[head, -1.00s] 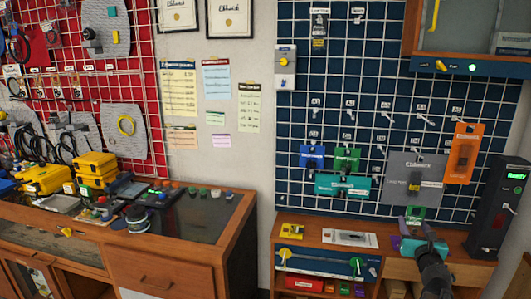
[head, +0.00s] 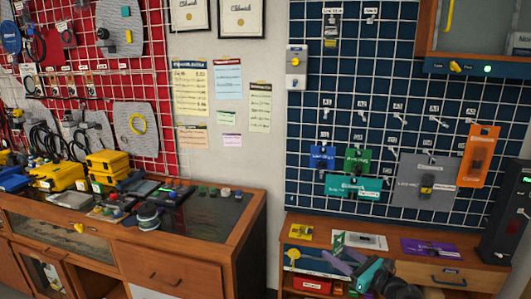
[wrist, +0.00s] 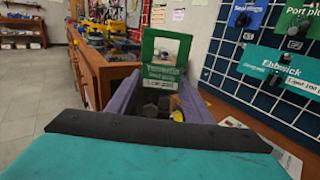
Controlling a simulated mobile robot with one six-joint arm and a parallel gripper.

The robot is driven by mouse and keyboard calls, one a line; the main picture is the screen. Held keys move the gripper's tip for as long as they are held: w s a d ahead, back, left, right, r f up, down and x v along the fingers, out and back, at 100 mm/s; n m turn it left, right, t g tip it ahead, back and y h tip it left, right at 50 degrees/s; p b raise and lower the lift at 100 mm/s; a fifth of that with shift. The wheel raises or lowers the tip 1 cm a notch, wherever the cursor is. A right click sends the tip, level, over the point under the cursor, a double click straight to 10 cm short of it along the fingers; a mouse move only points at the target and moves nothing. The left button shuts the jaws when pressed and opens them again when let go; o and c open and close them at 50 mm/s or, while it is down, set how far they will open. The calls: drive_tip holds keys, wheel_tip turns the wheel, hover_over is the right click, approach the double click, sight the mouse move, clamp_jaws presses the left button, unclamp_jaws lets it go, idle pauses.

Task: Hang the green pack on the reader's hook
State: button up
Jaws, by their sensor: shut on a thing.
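The green pack (wrist: 165,58) is a green-framed card with a pale window, upright at the fingertips in the wrist view. In the head view a thin green strip of the pack (head: 338,244) shows above the shelf. My gripper (head: 345,260) has purple fingers and is shut on the pack; the dark part between the fingers is partly hidden in the wrist view. The reader (head: 506,228) is a tall black box at the right edge of the head view, partly cut off. Its hook cannot be made out clearly. My gripper is well left of the reader.
On the blue pegboard hang a blue pack (head: 322,158), another green pack (head: 358,161), a teal pack (head: 345,187), a grey pack (head: 410,180) and an orange pack (head: 477,160). A purple card (head: 428,248) and yellow card (head: 301,232) lie on the wooden shelf.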

drive_tip(key=s+a+f+n+g+y, duration=0.1)
drive_tip(key=s+a+n+g+y, duration=0.2)
drive_tip(key=a, duration=0.3)
drive_tip(key=shift+s+a+f+g, duration=0.15)
drive_tip(key=shift+s+a+g, duration=0.2)
drive_tip(key=shift+s, duration=0.35)
drive_tip(key=shift+w, duration=0.2)
